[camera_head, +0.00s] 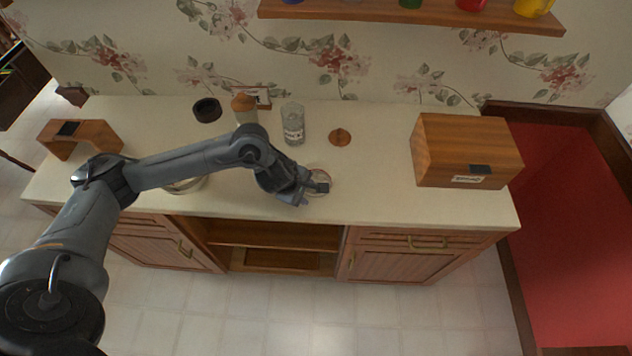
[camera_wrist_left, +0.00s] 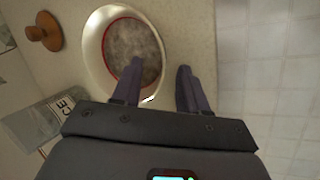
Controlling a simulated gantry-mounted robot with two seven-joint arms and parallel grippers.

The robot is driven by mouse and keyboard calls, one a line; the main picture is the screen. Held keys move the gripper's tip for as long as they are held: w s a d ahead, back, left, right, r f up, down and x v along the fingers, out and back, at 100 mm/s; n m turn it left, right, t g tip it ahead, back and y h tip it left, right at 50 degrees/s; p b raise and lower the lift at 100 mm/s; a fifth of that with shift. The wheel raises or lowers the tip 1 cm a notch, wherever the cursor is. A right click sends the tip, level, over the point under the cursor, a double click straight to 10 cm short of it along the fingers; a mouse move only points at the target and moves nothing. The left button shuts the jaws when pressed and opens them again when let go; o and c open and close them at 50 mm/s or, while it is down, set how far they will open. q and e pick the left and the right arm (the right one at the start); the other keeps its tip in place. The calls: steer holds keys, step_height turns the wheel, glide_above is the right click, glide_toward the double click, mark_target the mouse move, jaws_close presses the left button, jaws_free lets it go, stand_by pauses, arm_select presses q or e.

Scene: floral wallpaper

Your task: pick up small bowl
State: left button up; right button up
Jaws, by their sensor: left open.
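The small bowl (camera_wrist_left: 92,50) is white outside with a red inner edge and a mottled grey inside. It sits upright on the counter, and in the head view the bowl (camera_head: 319,171) is partly covered by my left gripper (camera_head: 311,193). In the left wrist view my left gripper (camera_wrist_left: 157,88) is open and empty. One finger overlaps the bowl's near rim and the other lies outside the bowl, over the counter. I cannot tell whether either finger touches it. My right gripper is not in view.
A glass jar (camera_head: 293,125) and a round wooden knobbed piece (camera_head: 340,137) stand behind the bowl. A wooden bread box (camera_head: 463,150) is at the right. A round dish (camera_head: 186,186) is partly behind my left arm. The counter (camera_head: 390,200) right of the bowl is clear.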

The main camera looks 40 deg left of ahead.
arm_select(q)
steer(key=shift+x, duration=0.9)
jaws_close()
steer(key=shift+r, duration=0.1)
